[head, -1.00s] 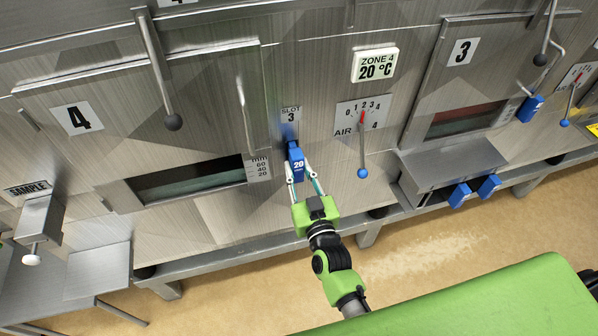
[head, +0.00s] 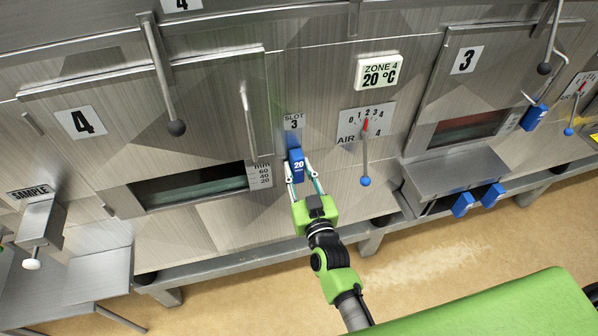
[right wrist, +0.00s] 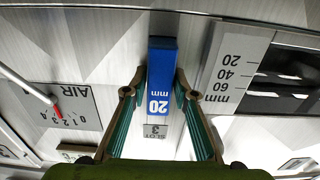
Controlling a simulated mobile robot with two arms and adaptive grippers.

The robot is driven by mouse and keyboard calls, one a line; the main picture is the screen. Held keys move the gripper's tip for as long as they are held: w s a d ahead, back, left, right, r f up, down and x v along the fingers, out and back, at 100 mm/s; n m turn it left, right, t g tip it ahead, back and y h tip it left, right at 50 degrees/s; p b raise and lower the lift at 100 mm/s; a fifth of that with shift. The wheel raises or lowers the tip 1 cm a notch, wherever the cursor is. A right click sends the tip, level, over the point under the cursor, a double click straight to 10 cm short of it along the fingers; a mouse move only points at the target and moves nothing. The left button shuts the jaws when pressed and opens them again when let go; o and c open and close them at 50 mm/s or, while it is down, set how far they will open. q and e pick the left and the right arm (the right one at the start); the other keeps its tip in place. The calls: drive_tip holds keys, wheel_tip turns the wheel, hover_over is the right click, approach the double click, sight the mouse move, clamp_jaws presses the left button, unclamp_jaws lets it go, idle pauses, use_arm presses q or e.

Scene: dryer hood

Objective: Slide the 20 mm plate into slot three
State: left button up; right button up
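The blue plate marked 20 mm (head: 297,165) juts out from the grey front panel below the SLOT 3 label (head: 294,122). It also shows in the right wrist view (right wrist: 162,75), with its number facing me. My right gripper (head: 302,170) has one finger on each side of the plate. In the right wrist view the fingertips (right wrist: 160,80) lie against the plate's sides, so it looks shut on it. The slot opening is hidden behind the plate, so I cannot tell how deep the plate sits. My left gripper is not in view.
Left of the plate is a window with a mm scale (head: 260,175) under a hanging handle. On the right is the AIR lever (head: 365,155). The SAMPLE fixture (head: 40,222) juts out at lower left.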

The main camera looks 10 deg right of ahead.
drive_tip(key=shift+o, duration=0.9)
drive_tip(key=shift+f, duration=0.1)
drive_tip(key=shift+s, duration=0.15)
drive_tip(key=shift+s+f, duration=0.1)
drive_tip(key=shift+s, duration=0.25)
drive_tip(key=s, duration=1.1)
drive_tip(key=shift+d, duration=0.2)
